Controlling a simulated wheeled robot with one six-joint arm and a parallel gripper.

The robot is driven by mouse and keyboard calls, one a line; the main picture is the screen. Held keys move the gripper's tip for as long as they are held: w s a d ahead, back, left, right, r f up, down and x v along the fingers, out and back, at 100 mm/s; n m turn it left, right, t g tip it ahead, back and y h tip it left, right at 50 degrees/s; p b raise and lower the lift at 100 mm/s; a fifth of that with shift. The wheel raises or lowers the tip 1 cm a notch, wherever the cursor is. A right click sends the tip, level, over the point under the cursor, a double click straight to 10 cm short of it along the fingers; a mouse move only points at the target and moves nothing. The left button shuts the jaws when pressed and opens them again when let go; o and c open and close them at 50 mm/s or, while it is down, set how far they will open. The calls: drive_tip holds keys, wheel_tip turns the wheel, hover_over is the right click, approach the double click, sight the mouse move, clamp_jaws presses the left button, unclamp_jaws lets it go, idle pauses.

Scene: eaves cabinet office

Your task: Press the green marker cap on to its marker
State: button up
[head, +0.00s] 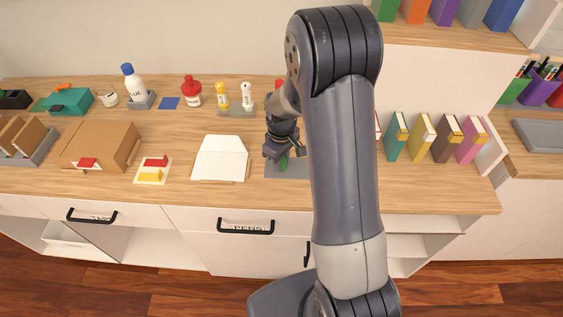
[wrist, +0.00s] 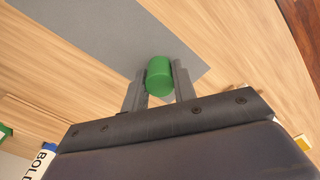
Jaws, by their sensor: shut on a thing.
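My gripper (wrist: 160,75) is shut on a green cylinder, which looks like the green marker cap (wrist: 158,80), held between the two fingers. In the head view my gripper (head: 281,153) is low over a grey mat (head: 272,171), with the green piece (head: 284,162) just below the fingers. The grey mat also shows in the wrist view (wrist: 95,38). I cannot make out the marker, nor tell whether the green piece touches anything beneath it.
A white folded paper or envelope (head: 220,158) lies left of the mat. Upright coloured books (head: 421,138) stand to the right. Bottles and jars, including a red-capped jar (head: 192,92), line the back. A white item lettered BOLD (wrist: 45,160) shows at the wrist view's lower left.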

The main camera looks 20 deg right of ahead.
drive_tip(key=shift+c, duration=1)
